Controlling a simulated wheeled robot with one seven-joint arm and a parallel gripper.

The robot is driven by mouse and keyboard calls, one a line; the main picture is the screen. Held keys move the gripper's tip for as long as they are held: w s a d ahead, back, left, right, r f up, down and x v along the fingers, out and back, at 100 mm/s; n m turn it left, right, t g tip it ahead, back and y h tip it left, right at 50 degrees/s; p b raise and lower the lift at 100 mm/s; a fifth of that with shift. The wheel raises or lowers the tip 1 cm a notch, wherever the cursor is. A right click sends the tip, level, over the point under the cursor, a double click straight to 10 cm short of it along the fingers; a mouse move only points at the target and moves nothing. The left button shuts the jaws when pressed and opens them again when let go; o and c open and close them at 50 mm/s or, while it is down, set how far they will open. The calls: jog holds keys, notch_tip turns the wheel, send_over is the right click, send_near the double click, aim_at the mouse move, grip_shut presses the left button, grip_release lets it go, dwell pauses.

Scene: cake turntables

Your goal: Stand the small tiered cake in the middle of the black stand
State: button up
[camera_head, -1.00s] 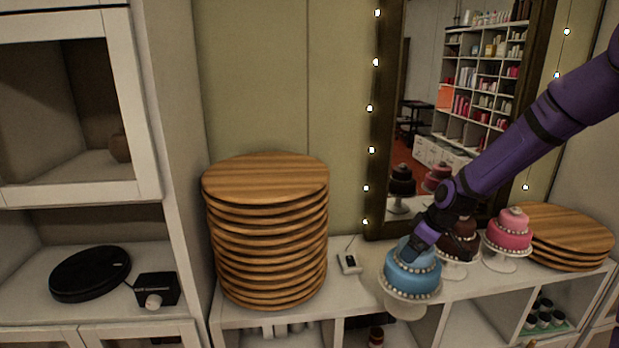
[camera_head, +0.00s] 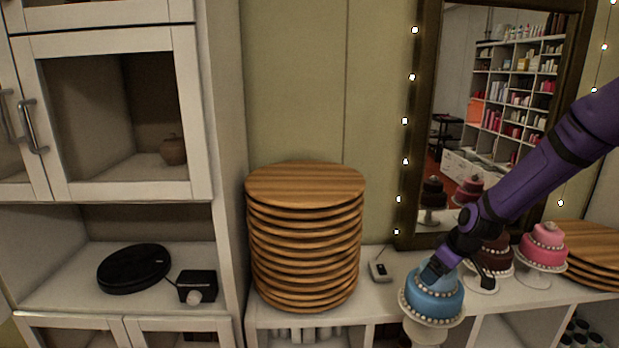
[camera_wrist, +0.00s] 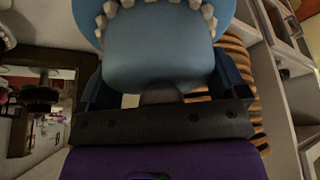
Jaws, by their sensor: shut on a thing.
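A small blue tiered cake (camera_head: 434,304) with a beaded white edge on a pale pedestal is held by my gripper (camera_head: 440,268). The gripper is shut on its upper tier, which also fills the top of the wrist view (camera_wrist: 160,62) between the fingers. The pedestal hangs in front of the counter edge. The black stand (camera_head: 134,268) is a low round disc on the white shelf at the left, empty on top, with a small black box (camera_head: 197,286) beside it. The cake is far to the right of the stand.
A tall stack of round wooden boards (camera_head: 305,187) stands on the counter between the cake and the shelf. A brown cake (camera_head: 489,262) and a pink cake (camera_head: 543,250) stand behind and to the right. A cabinet (camera_head: 118,112) hangs above the black stand.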

aim_at(423, 288)
jog(key=shift+a+f+m, duration=0.3)
jog(key=shift+a+f, duration=0.1)
jog(key=shift+f, duration=0.05)
jog(key=f+m, duration=0.1)
jog(key=a+f+m+h, duration=0.1)
jog(key=f, duration=0.1)
jog(key=a+f+m, duration=0.1)
jog(key=f, duration=0.1)
jog(key=shift+a+f+m+t, duration=0.1)
jog(key=shift+f+m+t, duration=0.1)
jog(key=shift+m+t, duration=0.15)
jog(key=f+m, duration=0.1)
jog(key=f, duration=0.1)
jog(key=f+m+h, duration=0.1)
jog(key=shift+s+f+m, duration=0.25)
jog(key=shift+s+f, duration=0.1)
jog(key=shift+s, duration=0.05)
jog(key=shift+s+d+f+m+h, duration=0.3)
jog(key=shift+f+m+h, duration=0.1)
jog(key=shift+f+m, duration=0.15)
jog(key=shift+w, duration=0.1)
